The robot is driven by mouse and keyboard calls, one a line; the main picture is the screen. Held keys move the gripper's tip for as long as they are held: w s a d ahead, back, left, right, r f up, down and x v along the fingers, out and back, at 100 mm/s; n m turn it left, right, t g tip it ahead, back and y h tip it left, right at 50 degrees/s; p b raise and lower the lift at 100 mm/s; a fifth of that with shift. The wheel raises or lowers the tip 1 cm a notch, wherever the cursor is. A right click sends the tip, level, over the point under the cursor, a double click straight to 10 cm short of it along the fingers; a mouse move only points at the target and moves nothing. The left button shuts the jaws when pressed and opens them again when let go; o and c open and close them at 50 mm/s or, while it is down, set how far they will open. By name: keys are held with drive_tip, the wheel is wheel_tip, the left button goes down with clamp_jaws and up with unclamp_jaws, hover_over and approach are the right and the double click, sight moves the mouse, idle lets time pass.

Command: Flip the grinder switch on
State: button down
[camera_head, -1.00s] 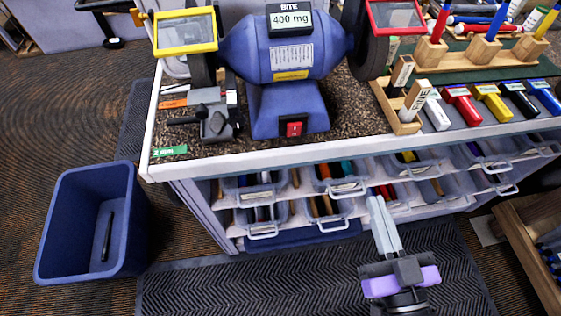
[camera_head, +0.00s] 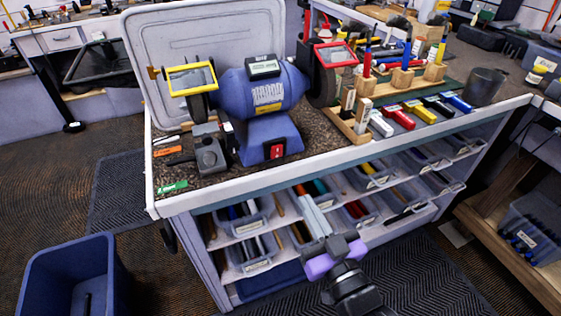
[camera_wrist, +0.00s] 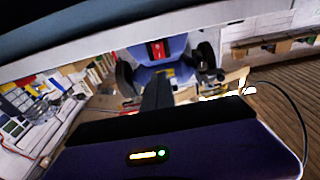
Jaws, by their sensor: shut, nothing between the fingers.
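The blue bench grinder (camera_head: 262,100) stands on the speckled workbench top, with dark wheels at both ends. Its red switch (camera_head: 276,151) is on the front of its base, facing me. My gripper (camera_head: 303,187) is shut and empty, in front of the bench's shelves, below and a little right of the switch. In the wrist view the grinder (camera_wrist: 165,75) looks upside down, with the red switch (camera_wrist: 157,50) near the top centre. The switch's exact position, on or off, is too small to tell.
A grey vise-like fixture (camera_head: 208,150) sits left of the grinder base. The bench's white front edge (camera_head: 330,157) lies between my gripper and the switch. A blue bin (camera_head: 70,275) is at lower left.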

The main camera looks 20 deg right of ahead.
sight(278, 149)
drive_tip(key=shift+w, duration=0.15)
drive_tip(key=w, duration=0.4)
drive_tip(key=w+r+p, duration=0.1)
drive_tip(key=w, duration=0.4)
drive_tip(key=w+p, duration=0.1)
drive_tip(key=w, duration=0.3)
drive_tip(key=shift+w+r, duration=0.35)
drive_tip(key=shift+r+p, duration=0.1)
drive_tip(key=shift+p, duration=0.2)
drive_tip(key=shift+w+r+p, duration=0.1)
drive_tip(key=shift+r+p, duration=0.1)
drive_tip(key=shift+p, duration=0.25)
drive_tip(key=shift+f, duration=0.2)
drive_tip(key=shift+s+f, duration=0.15)
drive_tip(key=shift+s, duration=0.35)
drive_tip(key=s+b, duration=0.1)
drive_tip(key=s, duration=0.5)
drive_tip(key=shift+s+f, duration=0.15)
drive_tip(key=shift+s, duration=0.25)
